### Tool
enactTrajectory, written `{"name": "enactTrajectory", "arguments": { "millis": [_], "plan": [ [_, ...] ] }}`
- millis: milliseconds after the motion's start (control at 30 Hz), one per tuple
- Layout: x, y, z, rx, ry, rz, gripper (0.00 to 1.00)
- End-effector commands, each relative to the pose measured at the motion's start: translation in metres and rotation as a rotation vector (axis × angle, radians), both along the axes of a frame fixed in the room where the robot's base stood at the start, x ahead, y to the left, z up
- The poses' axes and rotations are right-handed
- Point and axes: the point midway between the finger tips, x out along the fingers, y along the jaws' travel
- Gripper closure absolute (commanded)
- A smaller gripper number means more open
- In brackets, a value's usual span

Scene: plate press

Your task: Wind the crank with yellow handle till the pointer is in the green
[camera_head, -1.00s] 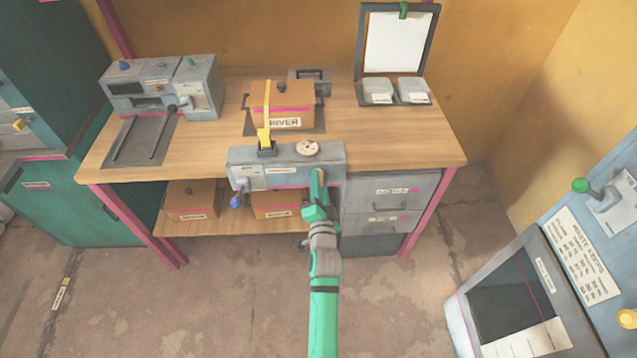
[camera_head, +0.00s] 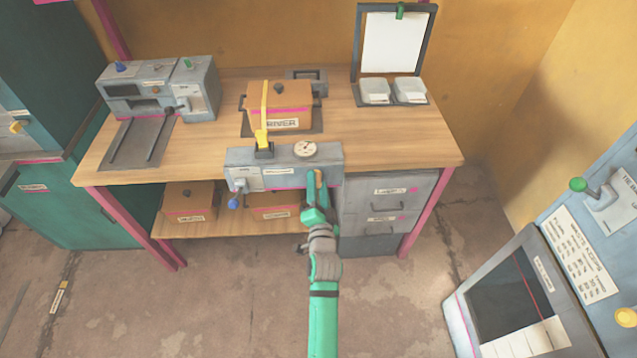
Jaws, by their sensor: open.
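A grey press unit (camera_head: 275,178) sits at the front edge of the wooden table. A round white gauge (camera_head: 304,149) is on its top right; its pointer is too small to read against any green zone. My gripper (camera_head: 315,180) is open at the right part of the unit's front face, below the gauge. A yellowish-tan piece shows at its fingertips; I cannot tell whether this is the crank's yellow handle or part of the gripper. The crank is otherwise hidden there. A lever with a blue knob (camera_head: 233,204) hangs at the unit's left front.
A grey machine (camera_head: 160,88) stands at the table's left. White trays (camera_head: 392,90) stand at the back right. Grey drawers (camera_head: 390,205) are right of my gripper.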

Motion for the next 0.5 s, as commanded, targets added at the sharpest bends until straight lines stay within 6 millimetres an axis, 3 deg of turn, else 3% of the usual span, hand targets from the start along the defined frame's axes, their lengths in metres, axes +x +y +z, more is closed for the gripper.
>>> {"name": "enactTrajectory", "arguments": {
  "millis": [500],
  "plan": [
    [-0.084, 0.000, 0.000, 0.001, 0.000, -0.001, 0.57]
  ]
}}
